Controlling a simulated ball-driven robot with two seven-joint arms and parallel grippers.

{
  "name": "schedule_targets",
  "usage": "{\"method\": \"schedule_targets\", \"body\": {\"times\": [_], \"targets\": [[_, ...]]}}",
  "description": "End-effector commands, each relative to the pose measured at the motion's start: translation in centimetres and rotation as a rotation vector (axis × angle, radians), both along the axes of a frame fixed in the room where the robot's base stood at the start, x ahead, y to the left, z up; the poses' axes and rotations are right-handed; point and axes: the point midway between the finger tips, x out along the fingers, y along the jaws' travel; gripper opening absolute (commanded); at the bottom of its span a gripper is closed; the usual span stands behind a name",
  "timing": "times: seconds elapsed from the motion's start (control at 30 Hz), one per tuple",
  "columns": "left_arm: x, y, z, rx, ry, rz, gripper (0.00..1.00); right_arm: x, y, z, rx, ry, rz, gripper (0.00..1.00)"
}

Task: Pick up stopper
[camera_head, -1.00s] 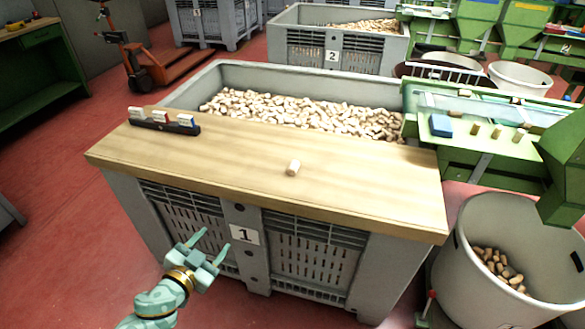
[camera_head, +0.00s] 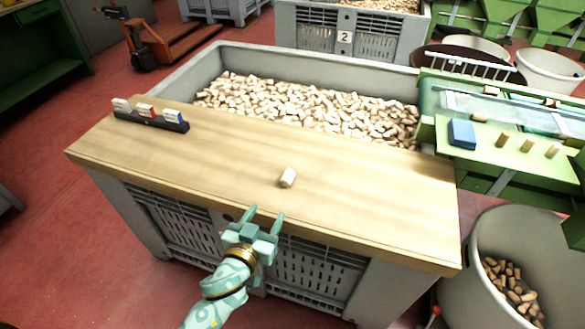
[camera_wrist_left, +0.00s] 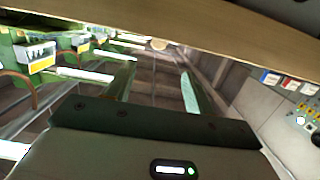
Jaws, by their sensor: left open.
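A single cork stopper (camera_head: 288,178) lies on its side on the wooden board (camera_head: 370,215) across the front of grey crate 1. My left gripper (camera_head: 266,213) is open and empty in front of the board's front edge, a short way from the stopper and nearer to me. In the left wrist view, its two green fingers (camera_wrist_left: 158,88) stand apart with nothing between them. The end of a cork (camera_wrist_left: 159,44) shows beyond the fingers at the board's edge in that view. My right gripper is not in view.
Crate 1 (camera_head: 215,62) behind the board is full of loose corks (camera_head: 310,105). A rack with coloured labels (camera_head: 150,115) sits at the board's left end. A green machine with a blue block (camera_head: 462,134) and a grey bin (camera_head: 480,300) stand at the right. The board around the stopper is clear.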

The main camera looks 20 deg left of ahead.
Motion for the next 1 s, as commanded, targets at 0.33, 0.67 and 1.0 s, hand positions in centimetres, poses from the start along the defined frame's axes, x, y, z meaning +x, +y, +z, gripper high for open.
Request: {"method": "schedule_targets", "body": {"times": [0.33,0.67,1.0], "targets": [[7.9,-0.2,-1.4,0.004,-0.001,0.000,0.54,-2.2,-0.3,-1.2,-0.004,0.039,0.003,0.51],[11.5,-0.5,-1.9,0.005,-0.001,0.000,0.54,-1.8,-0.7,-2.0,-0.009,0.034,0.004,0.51],[15.5,-0.8,-2.5,0.002,0.001,0.001,0.54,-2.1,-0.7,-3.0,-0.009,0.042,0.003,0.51]]}}
